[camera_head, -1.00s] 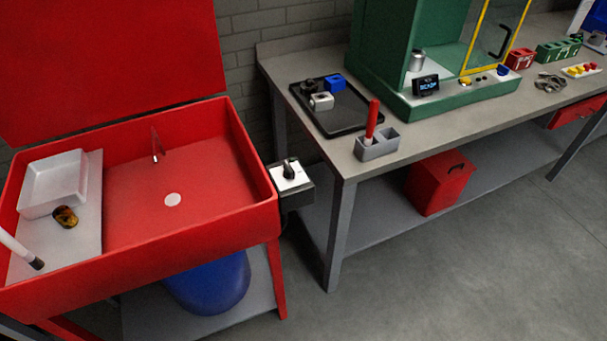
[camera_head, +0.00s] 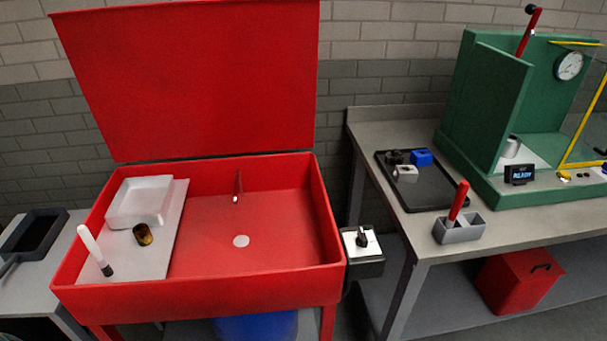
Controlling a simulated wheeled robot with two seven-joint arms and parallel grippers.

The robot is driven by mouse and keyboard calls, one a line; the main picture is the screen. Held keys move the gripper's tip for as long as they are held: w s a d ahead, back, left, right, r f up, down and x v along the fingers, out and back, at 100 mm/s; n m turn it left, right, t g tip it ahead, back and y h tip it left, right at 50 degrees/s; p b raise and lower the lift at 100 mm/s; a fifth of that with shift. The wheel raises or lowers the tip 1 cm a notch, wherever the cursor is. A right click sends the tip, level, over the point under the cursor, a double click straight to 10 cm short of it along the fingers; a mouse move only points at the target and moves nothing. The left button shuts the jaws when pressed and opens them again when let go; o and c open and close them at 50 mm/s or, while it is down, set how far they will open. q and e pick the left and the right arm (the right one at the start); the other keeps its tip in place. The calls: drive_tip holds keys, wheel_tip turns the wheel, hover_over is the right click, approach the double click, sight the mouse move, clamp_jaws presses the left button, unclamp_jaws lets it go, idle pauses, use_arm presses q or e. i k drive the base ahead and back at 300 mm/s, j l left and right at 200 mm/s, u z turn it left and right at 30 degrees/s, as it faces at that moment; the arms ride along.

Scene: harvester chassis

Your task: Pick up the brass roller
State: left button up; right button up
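A small dark brown and amber-yellow cylinder (camera_head: 143,234), which looks like the brass roller, stands on the light grey board (camera_head: 168,214) in the left part of the red basin. It is just in front of a white tray (camera_head: 139,203) and to the right of a white-handled brush (camera_head: 95,249). Neither of my grippers is in view.
The red basin (camera_head: 290,281) has a raised lid (camera_head: 195,80) behind it and a small spout inside. A switch box (camera_head: 362,243) is at its right side. A grey bench (camera_head: 421,230) with a black tray and a green cabinet stands right. A dark pan (camera_head: 35,233) lies left.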

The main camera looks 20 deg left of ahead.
sight(142, 233)
drive_tip(key=u, duration=0.8)
